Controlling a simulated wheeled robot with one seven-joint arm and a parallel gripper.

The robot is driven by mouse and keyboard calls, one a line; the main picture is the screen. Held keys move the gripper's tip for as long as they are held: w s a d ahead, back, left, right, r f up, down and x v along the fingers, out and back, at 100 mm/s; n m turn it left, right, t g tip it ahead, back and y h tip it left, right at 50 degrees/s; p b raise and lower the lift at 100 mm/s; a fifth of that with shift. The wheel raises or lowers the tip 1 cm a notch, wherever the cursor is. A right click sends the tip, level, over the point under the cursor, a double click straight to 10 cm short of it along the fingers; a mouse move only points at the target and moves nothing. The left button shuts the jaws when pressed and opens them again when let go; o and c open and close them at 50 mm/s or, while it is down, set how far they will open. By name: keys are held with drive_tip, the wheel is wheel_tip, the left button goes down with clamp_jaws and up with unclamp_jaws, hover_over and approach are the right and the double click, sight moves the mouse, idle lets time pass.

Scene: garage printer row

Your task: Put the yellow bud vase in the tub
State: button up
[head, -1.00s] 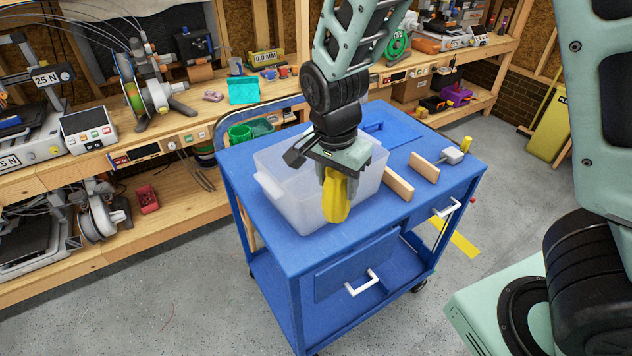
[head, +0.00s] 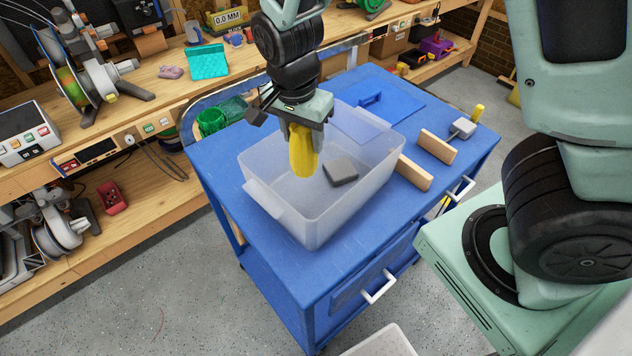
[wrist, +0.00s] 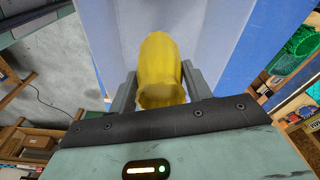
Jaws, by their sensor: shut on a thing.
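The yellow bud vase (head: 303,155) is held in my gripper (head: 303,135), which is shut on it. In the wrist view the vase (wrist: 161,65) sits between both fingers, with its open mouth toward the camera. The tub (head: 300,228) is a translucent whitish bin on the blue cart. In the head view the vase shows over the tub's inside, toward its back left; its exact height above the floor of the tub is hard to tell. A dark grey block (head: 340,170) lies in the tub.
The blue cart (head: 268,262) also bears two wooden blocks (head: 414,172) (head: 437,147) and a grey-and-yellow tool (head: 463,128) right of the tub. A workbench (head: 165,97) with printers runs behind. A pale bin (head: 380,342) shows at the bottom edge.

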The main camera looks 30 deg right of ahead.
drive_tip(key=f+b, duration=0.2)
drive_tip(key=f, duration=0.1)
drive_tip(key=shift+w+f, duration=0.25)
drive_tip(key=shift+w, duration=0.15)
wheel_tip(320, 180, down, 10)
drive_tip(key=shift+r+p, duration=0.1)
drive_tip(key=shift+p, duration=0.8)
drive_tip(key=o, duration=1)
